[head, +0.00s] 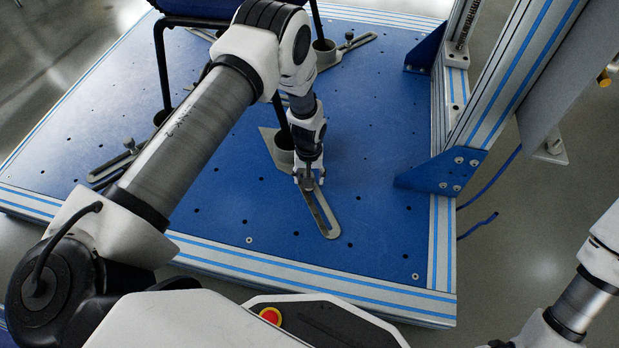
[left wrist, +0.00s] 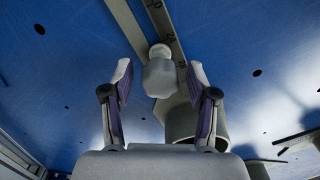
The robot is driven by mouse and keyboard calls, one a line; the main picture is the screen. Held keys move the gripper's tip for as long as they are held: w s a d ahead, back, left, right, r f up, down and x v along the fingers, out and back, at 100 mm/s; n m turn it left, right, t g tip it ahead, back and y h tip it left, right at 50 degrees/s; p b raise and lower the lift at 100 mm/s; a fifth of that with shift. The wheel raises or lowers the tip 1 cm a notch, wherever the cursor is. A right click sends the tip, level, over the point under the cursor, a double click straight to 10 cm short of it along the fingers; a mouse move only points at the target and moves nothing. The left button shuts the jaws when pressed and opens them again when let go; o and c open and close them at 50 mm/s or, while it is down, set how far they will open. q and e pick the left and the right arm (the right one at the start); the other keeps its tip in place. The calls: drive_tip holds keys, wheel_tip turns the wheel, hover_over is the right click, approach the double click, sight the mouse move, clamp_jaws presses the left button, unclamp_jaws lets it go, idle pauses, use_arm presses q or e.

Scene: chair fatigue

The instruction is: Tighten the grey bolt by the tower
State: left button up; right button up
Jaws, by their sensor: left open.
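The grey bolt (left wrist: 160,78) has a rounded head and stands on a slotted metal clamp bar (head: 320,214) on the blue platform, on the side towards the tower (head: 505,75). My left gripper (head: 309,186) points down over the bar. In the left wrist view my left gripper (left wrist: 161,72) is open, with one finger on each side of the bolt head and gaps between. In the head view the fingers mostly hide the bolt. My right forearm shows at the right edge, but its gripper is out of view.
A grey cup (left wrist: 196,120) holding a chair leg stands close beside the bolt. More clamp bars (head: 350,46) with bolts lie on the perforated blue platform (head: 375,150). A blue bracket (head: 440,172) braces the tower. The platform between bar and bracket is clear.

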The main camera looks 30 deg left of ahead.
use_arm(q)
clamp_jaws()
drive_tip(key=m, duration=0.3)
drive_tip(key=shift+m, duration=0.6)
drive_tip(key=m, duration=0.3)
drive_tip(key=shift+m, duration=0.3)
drive_tip(key=m, duration=0.4)
